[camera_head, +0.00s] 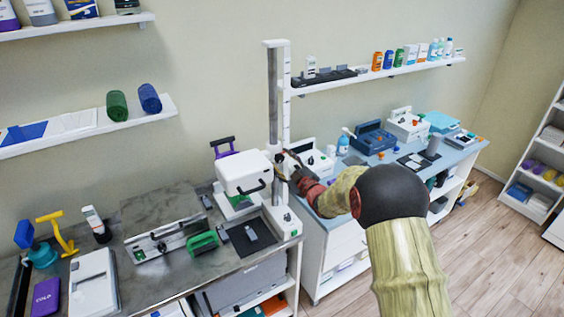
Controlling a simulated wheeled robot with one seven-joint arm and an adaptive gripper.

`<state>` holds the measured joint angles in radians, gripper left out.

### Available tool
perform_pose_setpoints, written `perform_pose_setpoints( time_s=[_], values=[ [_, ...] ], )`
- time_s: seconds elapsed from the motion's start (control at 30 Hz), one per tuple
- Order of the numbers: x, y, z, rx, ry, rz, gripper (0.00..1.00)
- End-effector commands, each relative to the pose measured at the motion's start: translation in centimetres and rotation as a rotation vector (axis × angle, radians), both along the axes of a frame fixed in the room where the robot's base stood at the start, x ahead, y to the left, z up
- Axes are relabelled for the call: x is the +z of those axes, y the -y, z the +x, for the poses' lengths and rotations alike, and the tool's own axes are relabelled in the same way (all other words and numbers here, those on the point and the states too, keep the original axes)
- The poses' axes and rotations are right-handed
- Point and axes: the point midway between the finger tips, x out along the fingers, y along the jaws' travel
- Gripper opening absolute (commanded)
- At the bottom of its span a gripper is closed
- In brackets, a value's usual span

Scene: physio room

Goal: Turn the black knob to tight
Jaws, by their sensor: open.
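A white column device (273,100) stands on the grey bench, with a white boxy head (241,172) at mid height that carries a curved black handle. My arm reaches in from the lower right, and my gripper (284,161) is open at the right side of the column, level with the head. The gripper is small and dark here. I cannot make out the black knob apart from my fingers; it may be hidden behind them. I cannot tell whether the fingers touch the column or a knob, nor read any tight mark.
A second bench at right holds a blue box (373,139) and bottles. A wall shelf (375,75) hangs above. The wooden floor at right is clear.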

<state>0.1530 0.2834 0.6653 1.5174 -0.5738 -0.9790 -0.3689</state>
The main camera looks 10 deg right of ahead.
Motion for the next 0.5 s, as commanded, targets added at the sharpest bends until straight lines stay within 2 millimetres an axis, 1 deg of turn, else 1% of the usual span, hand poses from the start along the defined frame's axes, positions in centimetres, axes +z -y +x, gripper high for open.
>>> perform_pose_setpoints(
  time_s=[0.07,0.5],
  values=[
    [-0.01,0.01,-0.02,0.0,0.0,0.0,0.48],
    [-0.02,0.03,-0.04,-0.001,-0.001,0.0,0.23]
  ],
)
